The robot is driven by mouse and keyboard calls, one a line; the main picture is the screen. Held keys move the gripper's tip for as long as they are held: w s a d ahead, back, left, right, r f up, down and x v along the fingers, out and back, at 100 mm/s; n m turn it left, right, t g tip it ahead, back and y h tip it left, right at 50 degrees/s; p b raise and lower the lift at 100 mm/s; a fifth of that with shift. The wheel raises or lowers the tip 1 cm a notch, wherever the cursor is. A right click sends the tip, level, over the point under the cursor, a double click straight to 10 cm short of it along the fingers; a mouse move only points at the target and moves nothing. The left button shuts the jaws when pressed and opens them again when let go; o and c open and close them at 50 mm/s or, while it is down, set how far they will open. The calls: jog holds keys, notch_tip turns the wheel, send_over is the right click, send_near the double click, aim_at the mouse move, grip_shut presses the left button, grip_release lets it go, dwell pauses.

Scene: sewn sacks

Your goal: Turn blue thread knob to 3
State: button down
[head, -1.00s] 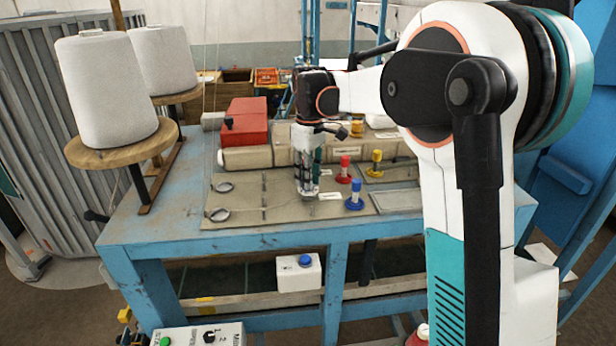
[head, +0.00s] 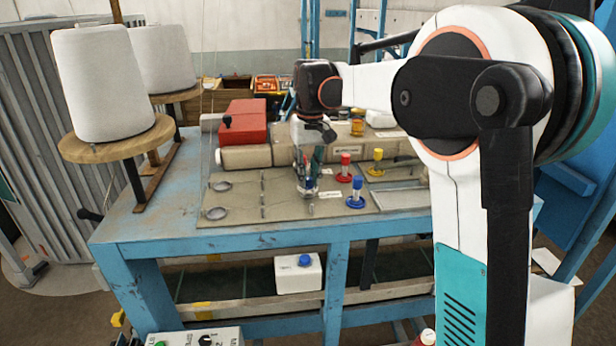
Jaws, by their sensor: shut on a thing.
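My gripper (head: 307,190) points down over the grey plate (head: 235,209) on the blue table. Its fingers are shut on a small blue knob (head: 311,184), mostly hidden between the fingertips. The knob's pointer and any number marks are too small or hidden to read. A separate blue spool-like post (head: 356,193) stands upright to the right, apart from the gripper. A red post (head: 345,166) and a yellow post (head: 377,161) stand behind it.
A beige machine body with a red box (head: 243,121) lies behind the plate. White thread cones (head: 103,85) stand at the left. A white container with a blue cap (head: 298,272) sits on the lower shelf. The plate's left part is mostly clear.

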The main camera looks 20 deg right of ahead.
aim_at(310, 178)
jog(key=shift+m, duration=0.4)
jog(key=c, duration=1.4)
grip_release()
jog(key=shift+c, duration=0.2)
jog(key=shift+r, duration=0.1)
notch_tip(310, 178, up, 12)
jog(key=shift+d, duration=0.2)
